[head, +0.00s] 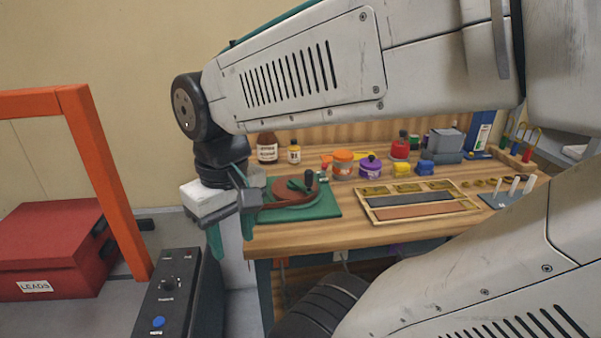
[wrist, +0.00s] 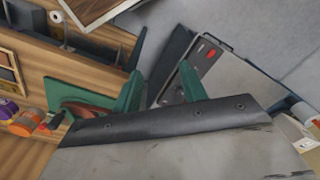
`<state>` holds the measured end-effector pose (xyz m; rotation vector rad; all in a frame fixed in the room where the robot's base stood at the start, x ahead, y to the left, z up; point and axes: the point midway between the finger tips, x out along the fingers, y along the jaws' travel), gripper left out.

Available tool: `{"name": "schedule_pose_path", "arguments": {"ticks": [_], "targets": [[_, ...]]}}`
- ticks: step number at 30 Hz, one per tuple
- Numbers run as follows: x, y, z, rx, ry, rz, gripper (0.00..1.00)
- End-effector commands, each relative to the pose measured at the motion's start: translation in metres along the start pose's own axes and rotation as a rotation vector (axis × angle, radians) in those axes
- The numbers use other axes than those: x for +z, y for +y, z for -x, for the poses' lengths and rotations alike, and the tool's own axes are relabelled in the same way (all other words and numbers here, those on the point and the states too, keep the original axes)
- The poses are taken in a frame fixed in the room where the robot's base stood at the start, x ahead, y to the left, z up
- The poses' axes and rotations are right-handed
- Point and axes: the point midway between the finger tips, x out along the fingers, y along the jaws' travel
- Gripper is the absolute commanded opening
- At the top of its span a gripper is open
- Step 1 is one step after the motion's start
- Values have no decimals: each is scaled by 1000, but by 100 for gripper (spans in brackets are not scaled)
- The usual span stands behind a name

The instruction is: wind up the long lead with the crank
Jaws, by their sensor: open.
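The crank reel is a red-brown disc (head: 285,196) with a dark upright handle (head: 309,181), on a green base (head: 325,208) at the bench's left end. In the wrist view the disc (wrist: 84,109) and green base (wrist: 75,92) show at the left, partly hidden by my gripper's body. My gripper (head: 231,238) points down just left of the bench edge, beside the reel and apart from the handle. It also shows in the wrist view (wrist: 160,85), its green fingers spread with nothing between them. I cannot make out the long lead.
A red box marked LEADS (head: 75,237) and an orange frame (head: 105,185) stand at the left. A dark control box (head: 195,310) with a blue button is below my gripper. A wooden tray (head: 372,218), jars and bottles occupy the bench (head: 330,236).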

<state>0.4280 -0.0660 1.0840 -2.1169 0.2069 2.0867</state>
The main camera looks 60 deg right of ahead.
Motion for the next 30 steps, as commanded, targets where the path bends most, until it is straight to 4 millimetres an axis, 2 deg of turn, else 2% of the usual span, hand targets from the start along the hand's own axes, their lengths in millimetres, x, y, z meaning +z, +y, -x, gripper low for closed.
{"name": "schedule_pose_path", "arguments": {"ticks": [1, 8, 17, 23, 27, 30], "targets": [[-5, 14, -6, -13, -45, -86, 42], [-21, 65, -32, -164, -232, -483, 42], [-37, 139, -62, -542, -436, -1063, 42], [-44, 208, -82, -923, -525, -1464, 42], [-43, 268, -92, -1252, -552, -1706, 42], [-42, 308, -93, -1479, -553, -1819, 42]]}}
